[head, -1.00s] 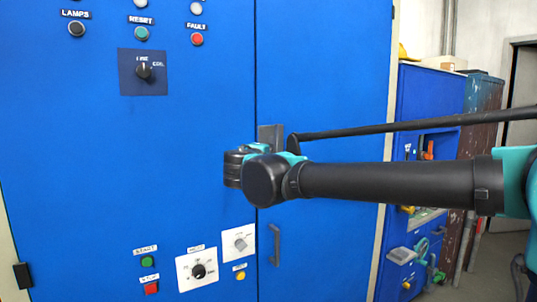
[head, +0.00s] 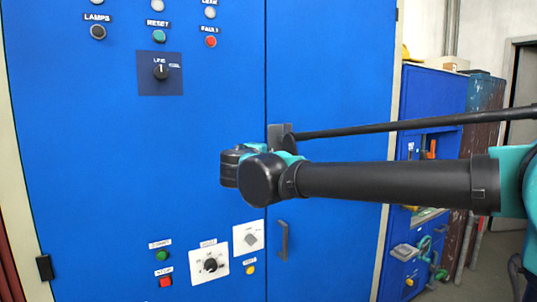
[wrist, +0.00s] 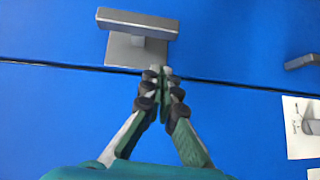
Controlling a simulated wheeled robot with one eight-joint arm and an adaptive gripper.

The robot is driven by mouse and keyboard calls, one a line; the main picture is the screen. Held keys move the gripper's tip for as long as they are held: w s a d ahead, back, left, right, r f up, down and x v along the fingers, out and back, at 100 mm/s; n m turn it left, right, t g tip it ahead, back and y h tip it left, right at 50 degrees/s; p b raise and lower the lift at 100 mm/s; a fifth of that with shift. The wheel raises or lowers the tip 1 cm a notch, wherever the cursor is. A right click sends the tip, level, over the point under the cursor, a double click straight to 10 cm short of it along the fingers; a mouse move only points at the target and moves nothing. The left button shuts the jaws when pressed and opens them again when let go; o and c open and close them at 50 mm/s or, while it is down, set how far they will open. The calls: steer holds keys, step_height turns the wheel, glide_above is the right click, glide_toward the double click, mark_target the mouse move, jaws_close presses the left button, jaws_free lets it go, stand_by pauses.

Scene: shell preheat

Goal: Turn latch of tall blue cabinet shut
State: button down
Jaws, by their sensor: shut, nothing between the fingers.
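The tall blue cabinet (head: 335,80) has two doors that meet at a vertical seam. Its grey latch (head: 279,131) sits on the right door beside the seam, mostly hidden behind my wrist in the head view. In the wrist view the latch (wrist: 138,24) shows as a grey bar on a square plate, the bar lying roughly parallel to the seam. My gripper (wrist: 162,76) is shut and empty. Its fingertips are over the seam at the plate's lower right corner in that view, off the bar. I cannot tell whether they touch the plate.
A grey door handle (head: 283,240) stands out below the latch. White-plated knobs (head: 210,265) and (head: 250,238) sit at the lower left door. A smaller blue cabinet (head: 430,95) stands at the right. The door face around the latch is otherwise flat.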

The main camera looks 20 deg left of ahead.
steer(key=s, duration=0.8)
steer(key=shift+s+d+r, duration=0.15)
steer(key=shift+s+d, duration=0.05)
steer(key=shift+s, duration=0.05)
steer(key=w+d+f+m+g+h, duration=0.3)
steer(key=w+d+f+m+g, duration=0.1)
steer(key=d+f, duration=0.9)
steer(key=w+d+f+m+g+h, duration=0.2)
steer(key=w+d+f+m+g, duration=0.15)
steer(key=d+f, duration=0.9)
steer(key=s+d+f+m+g, duration=0.2)
steer(key=s+d+f, duration=0.1)
steer(key=d+f, duration=0.3)
steer(key=s+d+f+m+g, duration=0.2)
steer(key=d+f+m, duration=0.15)
steer(key=d, duration=0.55)
steer(key=s+d+f+m+g+y, duration=0.1)
steer(key=s+d+f+m+y, duration=0.2)
steer(key=s+f, duration=0.9)
steer(key=shift+d+m+g+y, duration=0.4)
steer(key=shift+d+m, duration=0.6)
steer(key=shift+d, duration=0.35)
steer(key=shift+f, duration=0.1)
